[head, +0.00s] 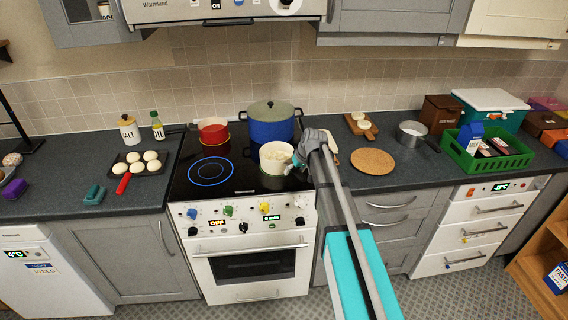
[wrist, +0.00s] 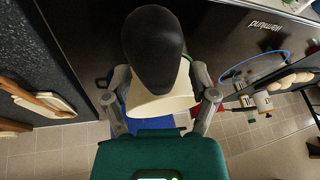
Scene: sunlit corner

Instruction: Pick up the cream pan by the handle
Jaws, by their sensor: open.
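The cream pan (head: 272,153) sits on the front right of the black hob, with pale contents inside. In the wrist view, its cream body (wrist: 160,108) shows behind a large dark rounded shape, which looks like its black handle (wrist: 155,45) seen close and nearly end-on. My gripper (head: 298,161) is at the pan's right side in the head view, hiding part of that side and the handle. In the wrist view, my gripper (wrist: 160,95) is open, one finger on each side of the pan's outline. I cannot tell whether either finger touches the handle.
A blue pot (head: 270,130) stands right behind the pan, and a red pot (head: 213,132) is at the back left. The front left ring (head: 210,172) glows blue and is empty. A wooden board (head: 361,126) and a round cork mat (head: 373,161) lie on the counter to the right.

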